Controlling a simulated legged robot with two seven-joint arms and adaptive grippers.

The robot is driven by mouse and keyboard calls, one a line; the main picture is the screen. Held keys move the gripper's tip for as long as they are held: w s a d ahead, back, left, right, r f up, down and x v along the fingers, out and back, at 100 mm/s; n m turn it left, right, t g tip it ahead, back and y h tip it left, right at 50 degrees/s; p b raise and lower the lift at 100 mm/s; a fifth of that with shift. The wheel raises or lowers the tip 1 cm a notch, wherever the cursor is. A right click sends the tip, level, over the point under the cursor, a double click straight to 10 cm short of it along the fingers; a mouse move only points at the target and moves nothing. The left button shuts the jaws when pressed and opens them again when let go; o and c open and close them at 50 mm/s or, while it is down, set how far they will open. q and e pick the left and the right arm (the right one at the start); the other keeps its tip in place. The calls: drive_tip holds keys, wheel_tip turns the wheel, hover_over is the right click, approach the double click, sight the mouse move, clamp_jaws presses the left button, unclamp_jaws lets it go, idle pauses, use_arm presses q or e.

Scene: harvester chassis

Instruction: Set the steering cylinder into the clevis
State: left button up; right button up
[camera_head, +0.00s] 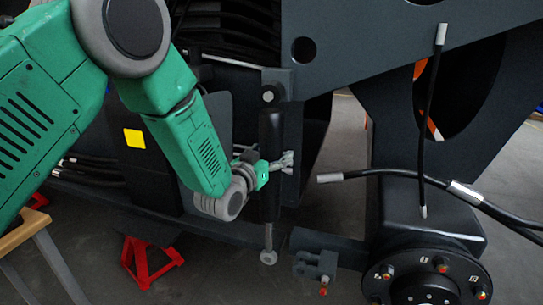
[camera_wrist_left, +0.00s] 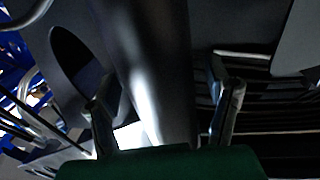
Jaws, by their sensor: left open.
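The steering cylinder (camera_head: 270,135) is a dark upright tube, its upper end at a pin on the chassis bracket. Its bright rod ends below in an eye (camera_head: 268,257). The clevis (camera_head: 316,266) is a dark forked block on the axle beam, right of the eye and apart from it. My left gripper (camera_head: 284,161) is at the cylinder's middle, its fingers open. In the left wrist view, the cylinder (camera_wrist_left: 150,60) runs between the two spread fingers of the gripper (camera_wrist_left: 166,108); contact cannot be told. My right gripper is out of view.
Black hoses with metal ends (camera_head: 345,176) reach across at the right, close to the gripper. The wheel hub (camera_head: 427,285) stands at the lower right. The chassis plate (camera_head: 350,55) lies above. A red stand (camera_head: 148,262) is on the floor at the lower left.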

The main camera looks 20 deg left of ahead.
use_arm(q)
drive_tip(key=shift+w+a, duration=0.1)
clamp_jaws()
drive_tip(key=shift+d+r+n, duration=0.2)
drive_tip(key=shift+d+n, duration=1)
drive_tip(key=shift+d, duration=0.5)
unclamp_jaws()
